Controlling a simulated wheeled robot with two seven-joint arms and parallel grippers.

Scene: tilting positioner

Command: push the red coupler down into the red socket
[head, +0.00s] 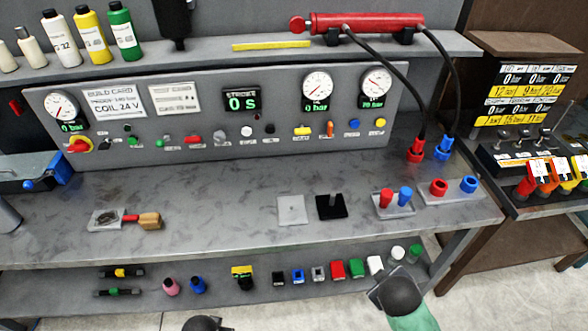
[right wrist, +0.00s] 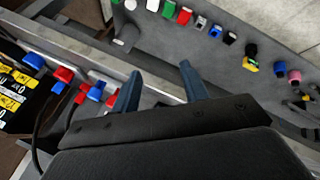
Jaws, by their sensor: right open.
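The red coupler (head: 416,150) hangs on a black hose above the back right of the grey bench, left of the blue coupler (head: 443,150). The red socket (head: 439,187) stands on a light plate in front of it, beside the blue socket (head: 469,184); the coupler is apart from it. In the right wrist view the red socket (right wrist: 63,74) and what looks like the red coupler (right wrist: 80,97) are left of my right gripper (right wrist: 158,78), which is open with nothing between its fingers. A dark part of my left arm shows at the bottom edge of the head view; its fingers are hidden.
A plate with a red peg (head: 386,198) and a blue peg (head: 405,195) stands left of the sockets. A red cylinder (head: 365,22) with hoses lies on the upper shelf. Several small items line the lower shelf (head: 260,292).

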